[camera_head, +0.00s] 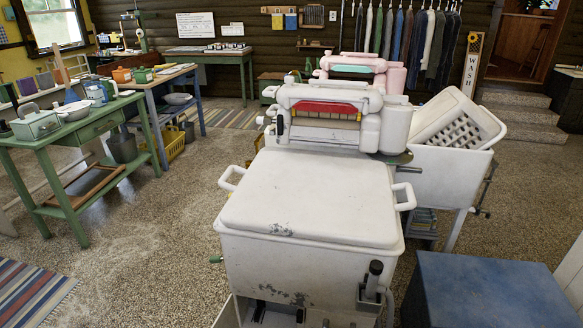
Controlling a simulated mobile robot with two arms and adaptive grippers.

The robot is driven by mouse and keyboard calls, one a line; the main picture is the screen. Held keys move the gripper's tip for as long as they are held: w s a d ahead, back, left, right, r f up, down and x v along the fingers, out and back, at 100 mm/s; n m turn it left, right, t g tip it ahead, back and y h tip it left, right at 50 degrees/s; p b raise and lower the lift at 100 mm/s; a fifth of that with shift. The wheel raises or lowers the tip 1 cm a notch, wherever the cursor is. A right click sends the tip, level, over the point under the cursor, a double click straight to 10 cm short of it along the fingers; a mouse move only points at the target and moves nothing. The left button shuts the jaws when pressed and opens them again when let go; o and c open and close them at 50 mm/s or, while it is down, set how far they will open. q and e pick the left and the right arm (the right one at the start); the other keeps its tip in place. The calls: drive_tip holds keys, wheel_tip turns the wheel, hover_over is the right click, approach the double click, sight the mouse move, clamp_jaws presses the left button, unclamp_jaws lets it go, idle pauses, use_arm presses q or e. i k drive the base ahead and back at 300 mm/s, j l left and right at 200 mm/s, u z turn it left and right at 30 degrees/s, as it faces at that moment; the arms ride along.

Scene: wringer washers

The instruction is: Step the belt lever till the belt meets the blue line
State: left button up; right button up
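The nearest white wringer washer (310,215) stands in the middle with its lid on and its wringer (325,115) at the back. A short upright lever with a black grip (374,275) stands at its front right corner; I cannot tell whether this is the belt lever. Dark parts show low in the washer's open underside, cut off by the bottom edge. I cannot make out a belt or a blue line. Neither of my grippers is in view.
A blue box-like top (485,292) stands close at the lower right. A white tub with a ridged board (455,125) is behind the washer at right. A green table (75,135) is at left. A striped rug (30,290) lies at lower left, with clear floor beside it.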

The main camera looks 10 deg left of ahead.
sight(261, 304)
drive_tip(key=j+z, duration=0.15)
drive_tip(key=j, duration=0.35)
drive_tip(key=j+z, duration=0.15)
drive_tip(key=j, duration=0.4)
drive_tip(key=j+z, duration=0.15)
drive_tip(key=j, duration=0.35)
drive_tip(key=j+z, duration=0.15)
drive_tip(key=j, duration=0.35)
drive_tip(key=k+j+z, duration=0.15)
drive_tip(key=j, duration=0.35)
drive_tip(key=k+j+z, duration=0.15)
drive_tip(key=j, duration=0.35)
drive_tip(key=j+z, duration=0.1)
drive_tip(key=j, duration=0.4)
drive_tip(key=l+u, duration=0.25)
drive_tip(key=l, duration=0.25)
drive_tip(key=k+l+u, duration=0.25)
drive_tip(key=l, duration=0.2)
drive_tip(key=i+l, duration=0.05)
drive_tip(key=i, duration=0.05)
